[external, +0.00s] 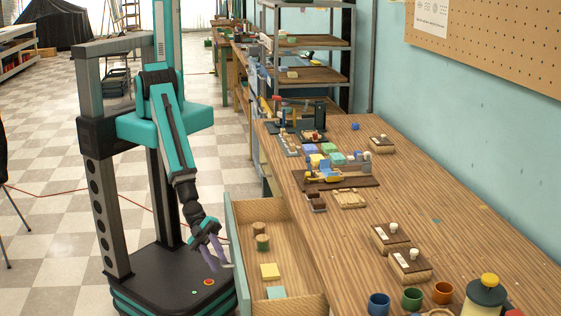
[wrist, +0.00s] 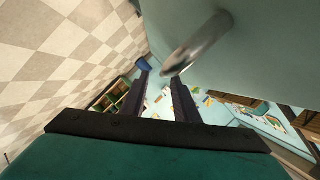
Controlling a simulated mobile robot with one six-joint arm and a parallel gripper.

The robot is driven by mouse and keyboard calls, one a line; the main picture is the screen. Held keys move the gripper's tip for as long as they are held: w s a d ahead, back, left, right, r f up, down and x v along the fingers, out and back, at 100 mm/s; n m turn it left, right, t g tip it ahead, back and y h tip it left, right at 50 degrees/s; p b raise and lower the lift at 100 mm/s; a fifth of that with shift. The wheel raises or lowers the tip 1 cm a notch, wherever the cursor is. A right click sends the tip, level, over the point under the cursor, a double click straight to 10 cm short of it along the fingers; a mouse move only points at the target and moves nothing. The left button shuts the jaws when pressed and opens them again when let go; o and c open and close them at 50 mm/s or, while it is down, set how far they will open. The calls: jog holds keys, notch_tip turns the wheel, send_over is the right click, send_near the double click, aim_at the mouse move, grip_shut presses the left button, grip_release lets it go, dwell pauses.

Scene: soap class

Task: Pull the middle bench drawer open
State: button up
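A wooden bench drawer (external: 285,235) stands pulled out from the bench's left side in the external view. Its teal front panel (external: 236,255) faces my base. I cannot tell from here which drawer of the stack it is. My gripper (external: 222,262) is low beside that front panel, fingers pointing down. In the wrist view my gripper (wrist: 161,80) has its two dark fingers apart. A pale metal bar handle (wrist: 198,42) on a teal panel (wrist: 270,45) shows just beyond the fingertips. I cannot tell whether the fingers touch it.
The drawer holds greenish-brown cylinders (external: 262,242), a yellow block (external: 270,272) and a teal block (external: 276,292). The wooden benchtop (external: 350,245) carries blocks, small cups (external: 412,298) and a yellow-topped container (external: 487,292). Checkered floor (external: 60,220) lies open at left.

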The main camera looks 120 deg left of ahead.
jog(key=shift+w+d+r+n+g+y+b, duration=1.4)
jog(key=shift+w+g+y, duration=0.75)
jog(key=shift+g, duration=0.85)
jog(key=s+a+r+n+g+y+b, duration=0.3)
jog(key=s+r, duration=0.5)
jog(key=r, duration=0.5)
jog(key=a+n+g+y, duration=0.1)
jog(key=g, duration=0.1)
jog(key=shift+a+n+g, duration=0.15)
jog(key=shift+n+g, duration=0.15)
jog(key=shift+n, duration=0.1)
jog(key=shift+f+y, duration=0.1)
jog(key=shift+y, duration=0.15)
jog(key=shift+w+a+f+p, duration=0.3)
jog(key=shift+f+p, duration=0.15)
jog(key=shift+f, duration=1.75)
jog(key=shift+w+a+f+p, duration=0.35)
jog(key=shift+f+p, duration=0.15)
jog(key=shift+f, duration=1.75)
jog(key=shift+w+a+f+p, duration=0.3)
jog(key=shift+f+p, duration=0.15)
jog(key=shift+f, duration=1.75)
